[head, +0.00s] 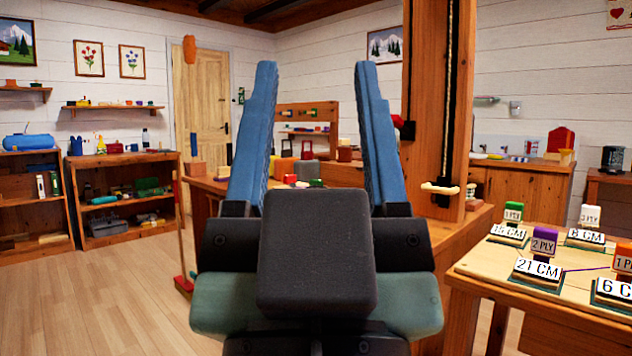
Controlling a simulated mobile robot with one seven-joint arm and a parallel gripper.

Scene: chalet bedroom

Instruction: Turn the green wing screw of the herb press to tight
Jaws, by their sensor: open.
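My gripper (316,68) is in the middle of the head view, its two blue fingers pointing up and wide apart. It is open, and nothing is held between the fingers. I cannot make out a herb press or a green wing screw for certain. Between the fingers, farther back, a wooden frame (308,105) carries small coloured knobs, too small to tell. Small green and red pieces (290,179) show low between the fingers, partly hidden by the gripper's dark body.
A wooden post (424,100) with a rope and pale cleat stands close on the right. A table (470,275) with labelled blocks is at the lower right. Shelves (125,163) line the left wall, near a wooden door (203,105). The floor (110,295) at left is clear.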

